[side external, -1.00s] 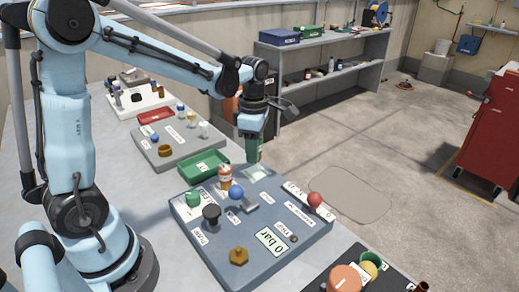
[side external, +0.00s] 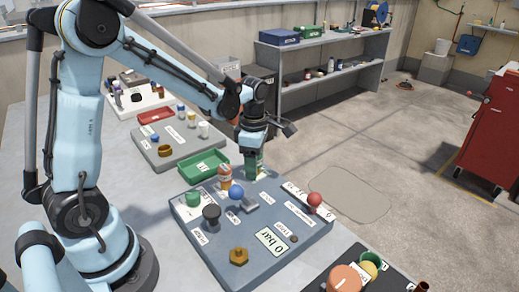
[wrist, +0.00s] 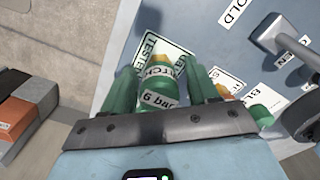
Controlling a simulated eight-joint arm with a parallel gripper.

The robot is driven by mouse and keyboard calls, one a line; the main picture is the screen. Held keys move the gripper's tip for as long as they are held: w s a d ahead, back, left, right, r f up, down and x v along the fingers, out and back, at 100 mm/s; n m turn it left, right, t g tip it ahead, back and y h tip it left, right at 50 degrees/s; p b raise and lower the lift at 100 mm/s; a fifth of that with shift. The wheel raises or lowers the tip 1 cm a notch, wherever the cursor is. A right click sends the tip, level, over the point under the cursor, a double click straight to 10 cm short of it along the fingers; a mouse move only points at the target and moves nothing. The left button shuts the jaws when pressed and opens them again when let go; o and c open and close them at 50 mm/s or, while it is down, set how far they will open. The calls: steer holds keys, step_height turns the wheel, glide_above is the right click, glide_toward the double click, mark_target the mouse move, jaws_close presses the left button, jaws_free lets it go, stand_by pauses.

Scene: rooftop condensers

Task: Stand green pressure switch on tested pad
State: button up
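The green pressure switch (wrist: 155,92) is between my gripper's fingers in the wrist view, with a white label reading "6 bar". In the side view it (side external: 254,163) hangs upright below my gripper (side external: 254,150), which is shut on it. The tested pad (wrist: 173,46) is a white square with dark lettering, partly hidden behind the switch. In the side view the pad (side external: 264,174) lies at the back corner of the blue-grey board, directly under the switch. The switch's lower end is at or just above the pad; I cannot tell whether they touch.
A green tray (side external: 204,166) stands left of the pad. The floor is open beyond the bench edge.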

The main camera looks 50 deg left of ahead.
steer(key=shift+r, duration=0.1)
step_height(320, 180, up, 11)
steer(key=shift+r, duration=0.55)
steer(key=shift+s+d+r+m, duration=0.1)
steer(key=shift+s+d+m, duration=0.15)
steer(key=shift+m, duration=0.35)
steer(key=s+d+f+m+t, duration=0.1)
steer(key=s+d+m+t, duration=0.1)
steer(key=m, duration=1)
steer(key=s+d+f+m+t, duration=0.2)
steer(key=s+m+t, duration=0.3)
steer(key=m, duration=0.7)
steer(key=shift+s+d, duration=0.6)
steer(key=shift+s, duration=0.05)
